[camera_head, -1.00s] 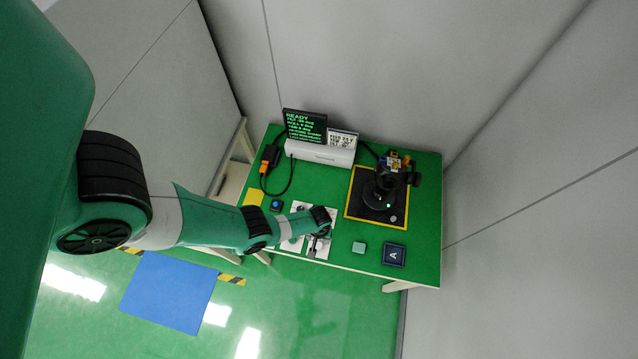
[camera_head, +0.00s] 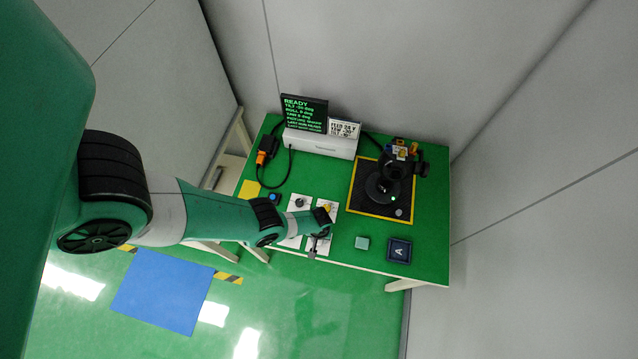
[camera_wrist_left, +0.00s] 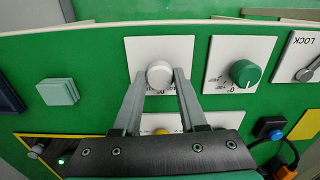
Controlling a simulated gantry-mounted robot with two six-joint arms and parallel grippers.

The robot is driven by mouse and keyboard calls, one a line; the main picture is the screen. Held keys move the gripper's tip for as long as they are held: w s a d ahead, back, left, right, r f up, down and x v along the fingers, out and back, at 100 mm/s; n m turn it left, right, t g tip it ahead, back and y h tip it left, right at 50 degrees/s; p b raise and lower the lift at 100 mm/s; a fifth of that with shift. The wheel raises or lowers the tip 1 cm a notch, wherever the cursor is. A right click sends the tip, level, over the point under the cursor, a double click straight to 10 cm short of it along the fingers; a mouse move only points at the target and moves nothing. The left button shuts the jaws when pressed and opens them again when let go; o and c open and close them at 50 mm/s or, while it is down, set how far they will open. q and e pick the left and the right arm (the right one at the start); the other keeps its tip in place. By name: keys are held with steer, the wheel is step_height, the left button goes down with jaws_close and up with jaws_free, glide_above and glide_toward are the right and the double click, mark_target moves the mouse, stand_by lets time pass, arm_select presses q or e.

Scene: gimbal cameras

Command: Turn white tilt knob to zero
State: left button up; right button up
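The white tilt knob (camera_wrist_left: 159,73) sits on a white panel (camera_wrist_left: 140,50) with printed degree marks, in the left wrist view. My left gripper (camera_wrist_left: 160,76) is open, with one fingertip on each side of the knob; a narrow gap seems to show on both sides. The knob's pointer mark cannot be made out. In the head view my left gripper (camera_head: 314,249) is over the panels at the table's front edge and hides the knob. The dark screen (camera_head: 304,113) shows READY and a tilt line that seems to read -20 degrees. My right gripper is not in view.
A green knob (camera_wrist_left: 245,73) and a lock panel (camera_wrist_left: 305,60) are to the right in the wrist view. A yellow knob (camera_wrist_left: 162,131) is partly hidden by my gripper. A pale green block (camera_wrist_left: 57,92) lies left. The gimbal camera (camera_head: 390,180) stands on a black mat.

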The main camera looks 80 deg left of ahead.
arm_select(q)
jaws_close()
steer(key=shift+m, duration=0.4)
steer(key=m, duration=0.5)
steer(key=shift+m+b, duration=0.35)
steer(key=shift+m, duration=0.05)
steer(key=m, duration=0.5)
steer(key=o, duration=0.7)
jaws_free()
